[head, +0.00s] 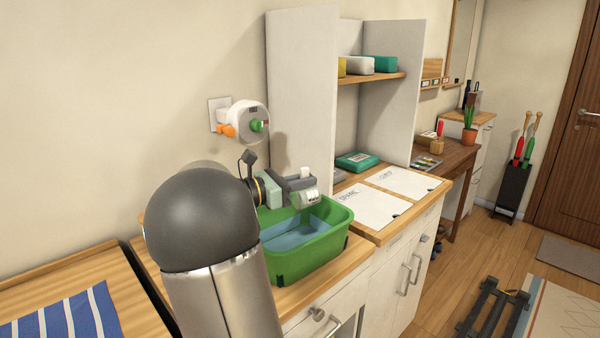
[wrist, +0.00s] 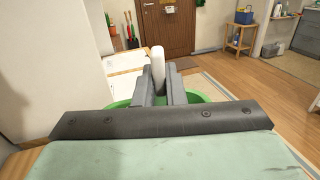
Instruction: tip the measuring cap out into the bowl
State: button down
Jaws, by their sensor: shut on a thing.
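My gripper (head: 302,184) is shut on a small white measuring cap (head: 306,172), held above the green bowl (head: 323,263). In the wrist view the white cap (wrist: 158,62) stands out between the two dark fingers (wrist: 160,85). The bowl's green rim (wrist: 122,104) shows behind and below the fingers there. In the head view the bowl is a rectangular green tub on the wooden counter, with a blue surface (head: 290,236) inside it. The cap's opening and contents cannot be made out. My arm hides the left part of the bowl.
Two white sheets (head: 404,181) lie on the counter right of the bowl. A teal box (head: 357,161) sits behind them, under a shelf (head: 372,78) with several packs. A white wall fitting (head: 246,117) with orange and green knobs is above and behind my gripper. A striped cloth (head: 62,318) lies at left.

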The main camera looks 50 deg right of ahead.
aim_at(320, 191)
jog(key=shift+d+f, duration=0.1)
jog(key=shift+d, duration=0.05)
jog(key=shift+s+d+t+y+p, duration=0.25)
jog(key=shift+y+p, duration=0.35)
jog(key=shift+p, duration=0.55)
jog(key=y+p, duration=0.1)
jog(key=p, duration=0.1)
jog(key=d+t+y+p, duration=0.1)
jog(key=p, duration=0.2)
jog(key=shift+s+d+f, duration=0.15)
jog(key=shift+s+f, duration=0.15)
jog(key=shift+d+f+t+y+p, duration=0.2)
jog(key=shift+f+t+y+p, duration=0.25)
jog(key=shift+p, duration=0.3)
jog(key=shift+s+d+r+y+p, duration=0.15)
jog(key=shift+r+y+p, duration=0.1)
jog(key=shift+p, duration=0.45)
jog(key=f+y+p, duration=0.1)
jog(key=p, duration=0.3)
jog(key=d+f+t+y+p, duration=0.1)
jog(key=y+p, duration=0.1)
jog(key=p, duration=0.2)
jog(key=shift+s+d+t, duration=0.1)
jog(key=shift+s+t, duration=0.2)
jog(key=shift+s, duration=0.05)
jog(key=shift+y+p, duration=0.3)
jog(key=shift+d+f+y+p, duration=0.2)
jog(key=shift+f+y+p, duration=0.15)
jog(key=shift+p, duration=0.55)
